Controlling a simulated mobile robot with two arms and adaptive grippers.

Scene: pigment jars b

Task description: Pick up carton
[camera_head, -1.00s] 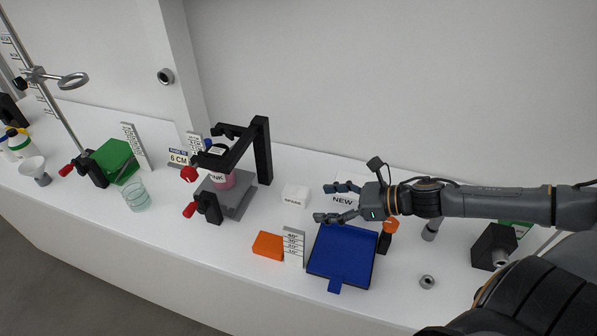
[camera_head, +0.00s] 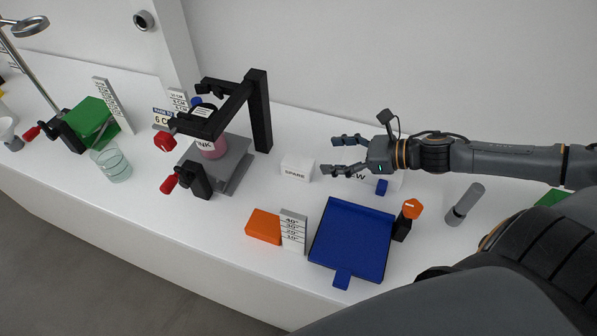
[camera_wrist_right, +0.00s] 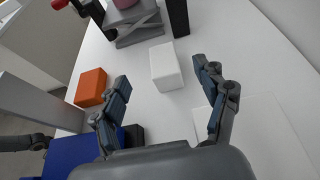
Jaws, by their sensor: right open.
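A small white carton (camera_head: 297,170) marked SPARE stands on the white bench. It also shows in the right wrist view (camera_wrist_right: 166,68), ahead of the fingers. My right gripper (camera_head: 329,155) is open and empty, its fingers pointing left toward the carton, with a gap between. In the right wrist view the carton appears between the two fingertips (camera_wrist_right: 161,73). A flat white item marked NEW (camera_head: 358,177) lies partly hidden behind my right gripper. A dark jointed part, seemingly my left gripper (camera_wrist_right: 38,142), shows at the wrist view's left edge; its jaws are unclear.
A blue tray (camera_head: 350,240) lies near the front edge, with an orange block (camera_head: 263,226) and a marked white block (camera_head: 293,232) left of it. A black press stand (camera_head: 262,115) with a pink jar (camera_head: 212,149) stands left of the carton. A grey cylinder (camera_head: 464,204) lies right.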

